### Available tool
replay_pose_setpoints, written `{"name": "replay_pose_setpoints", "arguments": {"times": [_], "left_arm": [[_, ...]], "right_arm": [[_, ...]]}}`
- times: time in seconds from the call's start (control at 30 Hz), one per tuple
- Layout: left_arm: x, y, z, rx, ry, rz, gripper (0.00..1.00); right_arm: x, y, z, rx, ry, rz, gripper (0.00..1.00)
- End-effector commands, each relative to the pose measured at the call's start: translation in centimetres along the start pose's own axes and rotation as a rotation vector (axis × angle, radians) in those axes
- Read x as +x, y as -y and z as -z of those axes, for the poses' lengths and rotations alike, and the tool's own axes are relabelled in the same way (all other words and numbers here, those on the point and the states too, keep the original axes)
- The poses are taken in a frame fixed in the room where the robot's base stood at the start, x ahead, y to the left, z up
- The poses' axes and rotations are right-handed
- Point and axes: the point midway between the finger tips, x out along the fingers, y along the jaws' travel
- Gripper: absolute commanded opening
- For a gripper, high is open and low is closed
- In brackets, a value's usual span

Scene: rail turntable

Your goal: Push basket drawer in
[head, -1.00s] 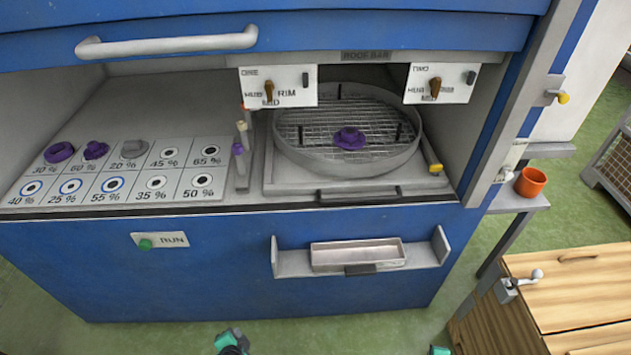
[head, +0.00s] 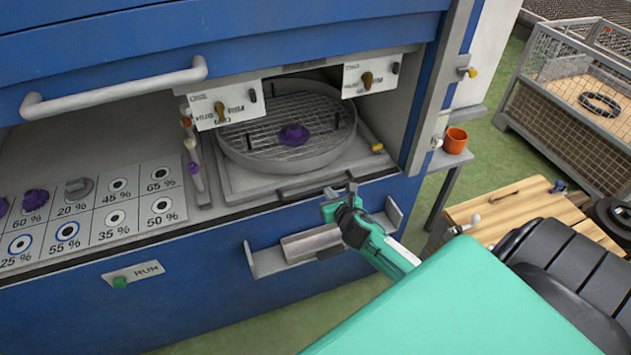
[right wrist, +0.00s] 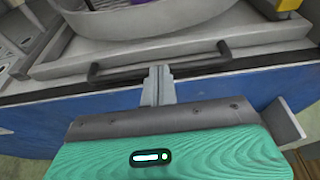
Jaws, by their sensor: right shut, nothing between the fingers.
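The basket drawer (head: 235,183) is a grey tray in the opening of the blue cabinet. It carries a round wire basket (head: 330,149) with a purple knob-like part (head: 293,135) in it. A dark bar handle runs along the drawer's front edge; it shows in the right wrist view (right wrist: 110,73). My right gripper (head: 339,192) is shut and empty at the front edge of the drawer, close to the handle. In the right wrist view its fingertips (right wrist: 158,72) overlap the handle's middle; I cannot tell if they touch. My left gripper is not in view.
Two hanging panels with switches (head: 222,104) (head: 370,76) overhang the basket. A small grey shelf (head: 265,262) sticks out of the cabinet front below my gripper. An orange cup (head: 455,140) stands on a side ledge. A wooden cabinet (head: 490,215) stands at the right.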

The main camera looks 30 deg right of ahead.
Motion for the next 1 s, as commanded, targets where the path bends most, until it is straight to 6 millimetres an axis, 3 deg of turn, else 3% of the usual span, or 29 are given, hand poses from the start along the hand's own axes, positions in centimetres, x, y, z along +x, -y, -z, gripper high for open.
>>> {"name": "replay_pose_setpoints", "arguments": {"times": [0.2, 0.4, 0.6, 1.0], "left_arm": [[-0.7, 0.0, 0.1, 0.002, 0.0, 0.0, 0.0], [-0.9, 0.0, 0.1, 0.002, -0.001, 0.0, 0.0], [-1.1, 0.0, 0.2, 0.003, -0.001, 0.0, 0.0], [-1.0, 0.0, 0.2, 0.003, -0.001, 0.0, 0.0]], "right_arm": [[3.8, 0.0, -0.2, 0.005, 0.0, 0.002, 0.0], [6.2, 0.0, -0.1, 0.005, -0.001, 0.002, 0.0], [7.4, 0.0, 0.0, 0.004, -0.002, 0.001, 0.0], [7.6, 0.0, 0.0, 0.003, -0.001, 0.0, 0.0]]}}
